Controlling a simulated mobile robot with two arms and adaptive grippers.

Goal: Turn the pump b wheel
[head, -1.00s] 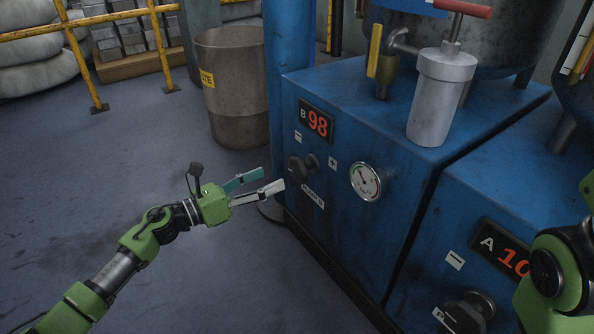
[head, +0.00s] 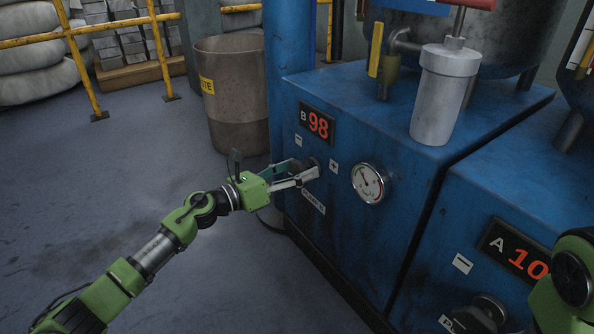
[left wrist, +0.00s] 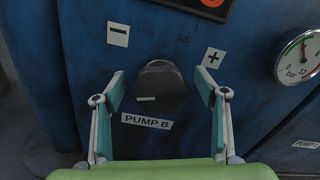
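The pump B wheel (left wrist: 160,95) is a dark knob on the blue front panel, above the PUMP B label (left wrist: 147,121) in the left wrist view. A minus label (left wrist: 118,34) is at its upper left and a plus label (left wrist: 213,57) at its upper right. My left gripper (head: 302,172) is at the wheel in the head view and partly hides it. Its fingers are open, one on each side of the wheel, with gaps showing in the left wrist view. The B display (head: 317,124) reads 98. My right gripper is out of view.
A round gauge (head: 369,183) sits right of the wheel. The neighbouring blue cabinet carries the A display (head: 517,255) and another dark wheel (head: 482,314). A brown bin (head: 232,95) stands behind, left of a blue post (head: 291,75). The floor at left is clear.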

